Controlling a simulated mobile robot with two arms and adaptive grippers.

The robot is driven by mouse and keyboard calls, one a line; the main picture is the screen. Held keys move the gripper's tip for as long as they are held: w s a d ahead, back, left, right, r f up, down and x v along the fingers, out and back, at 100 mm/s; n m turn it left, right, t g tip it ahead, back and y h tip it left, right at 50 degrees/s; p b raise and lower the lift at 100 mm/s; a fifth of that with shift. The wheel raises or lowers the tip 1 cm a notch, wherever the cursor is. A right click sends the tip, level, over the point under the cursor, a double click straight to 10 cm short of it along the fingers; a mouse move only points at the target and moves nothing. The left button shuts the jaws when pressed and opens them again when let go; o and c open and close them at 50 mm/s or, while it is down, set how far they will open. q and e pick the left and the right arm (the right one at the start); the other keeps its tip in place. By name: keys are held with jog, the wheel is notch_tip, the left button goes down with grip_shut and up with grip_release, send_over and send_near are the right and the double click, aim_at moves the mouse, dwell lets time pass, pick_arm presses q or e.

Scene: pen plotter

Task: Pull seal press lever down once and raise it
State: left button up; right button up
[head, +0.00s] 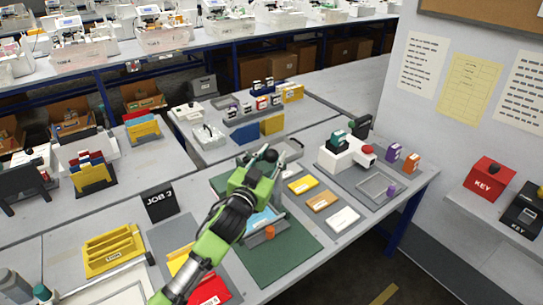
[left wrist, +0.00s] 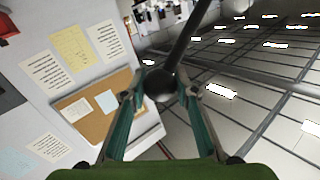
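The seal press lever shows in the left wrist view as a dark rod (left wrist: 188,40) ending in a round black knob (left wrist: 160,85). The knob sits between the two fingers of my left gripper (left wrist: 161,92), with a narrow gap visible at the sides. My left gripper (head: 266,158) also shows in the head view, above the green mat (head: 285,256). It is open and reaches over a grey body with a blue part (head: 262,219) and an orange part (head: 270,233), partly hidden by my arm. I cannot clearly make out the lever there. My right gripper is not in view.
A white machine with a red knob (head: 346,153) stands to the right. Yellow, brown and white pads (head: 323,201) lie between. A black JOB 3 sign (head: 160,203) and yellow rack (head: 114,249) stand left. A red KEY box (head: 489,178) is far right.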

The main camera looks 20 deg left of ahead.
pick_arm(q)
grip_shut()
jog(key=s+d+f+m+t+h+b, duration=0.1)
jog(key=f+m+b, duration=0.5)
jog(key=f+b, duration=0.9)
jog(key=shift+s+d+f+t+h+b, duration=0.35)
jog(key=shift+s+d+t+b, duration=0.6)
jog(key=shift+b, duration=2.4)
jog(key=shift+w+d, duration=0.15)
jog(key=shift+d, duration=0.05)
jog(key=o, duration=0.9)
grip_release()
jog(key=shift+a, duration=0.1)
jog(key=shift+r, duration=0.1)
